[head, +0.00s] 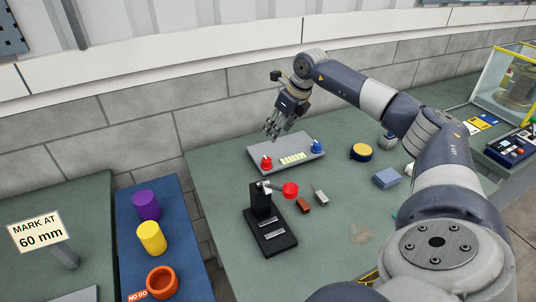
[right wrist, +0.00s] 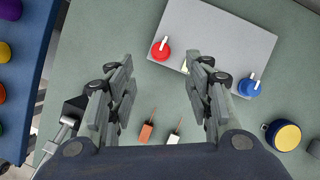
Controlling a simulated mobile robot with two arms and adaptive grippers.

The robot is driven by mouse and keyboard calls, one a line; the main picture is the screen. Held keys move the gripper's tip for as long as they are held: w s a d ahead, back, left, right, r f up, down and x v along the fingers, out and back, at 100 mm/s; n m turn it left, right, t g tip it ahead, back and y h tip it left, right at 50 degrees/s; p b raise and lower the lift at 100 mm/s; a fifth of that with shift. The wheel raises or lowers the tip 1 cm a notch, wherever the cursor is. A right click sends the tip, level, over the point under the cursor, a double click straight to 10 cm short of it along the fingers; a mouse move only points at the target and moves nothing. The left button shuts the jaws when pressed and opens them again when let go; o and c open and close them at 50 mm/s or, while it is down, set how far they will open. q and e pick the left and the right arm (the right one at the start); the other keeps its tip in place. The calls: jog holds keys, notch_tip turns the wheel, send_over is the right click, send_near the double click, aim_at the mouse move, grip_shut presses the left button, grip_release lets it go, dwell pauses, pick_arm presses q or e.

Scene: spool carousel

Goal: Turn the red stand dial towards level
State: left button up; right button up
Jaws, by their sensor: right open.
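The red dial (head: 266,162) sits at the left end of a flat grey plate (head: 262,149) on the green table. In the right wrist view the red dial (right wrist: 161,53) has a pale pointer on top. A blue dial (head: 316,147) sits at the plate's other end, with a pale yellow marked strip (head: 292,158) between them. My right gripper (head: 272,133) is open and empty above the plate's red end. In the right wrist view its fingers (right wrist: 160,60) spread on either side of the red dial, apart from it; one finger partly hides the strip. My left gripper is out of view.
Coloured cylinders stand on the blue strip at left.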

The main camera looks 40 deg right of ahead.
jog(key=b, duration=0.4)
send_near(267, 159)
jog(key=p+x, duration=0.2)
jog(key=x, duration=0.5)
jog(key=shift+w+a+f+p, duration=0.1)
jog(key=shift+w+f+p, duration=0.05)
jog(key=shift+f+p, duration=0.25)
jog(key=shift+w+f, duration=0.15)
jog(key=shift+f, duration=0.3)
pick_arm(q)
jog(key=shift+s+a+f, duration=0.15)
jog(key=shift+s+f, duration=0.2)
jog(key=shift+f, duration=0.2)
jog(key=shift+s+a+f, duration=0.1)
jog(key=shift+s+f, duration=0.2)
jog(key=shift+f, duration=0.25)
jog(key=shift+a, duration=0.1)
pick_arm(e)
jog(key=c, duration=1)
